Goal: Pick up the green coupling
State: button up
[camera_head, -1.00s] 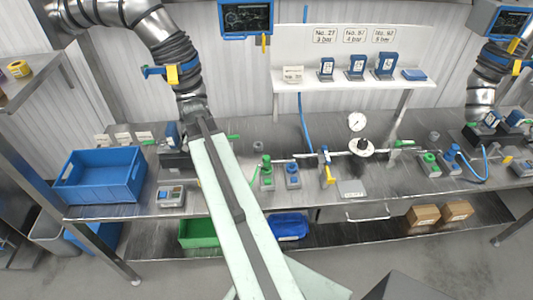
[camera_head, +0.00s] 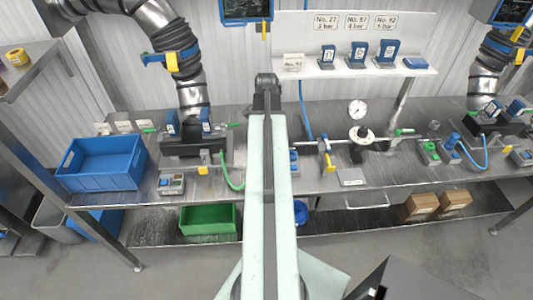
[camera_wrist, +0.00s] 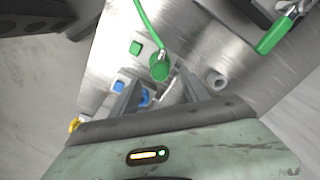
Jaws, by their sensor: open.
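In the head view my arm hides the coupling and the gripper; only the green hose (camera_head: 231,178) shows, left of the arm.
A shelf (camera_head: 350,70) with blue devices is behind.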

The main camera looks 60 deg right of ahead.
notch_tip(320, 180, down, 5)
jog(key=b, duration=0.4)
jog(key=shift+a, duration=0.1)
jog(key=shift+r, duration=0.15)
grip_shut()
jog(key=shift+r, duration=0.15)
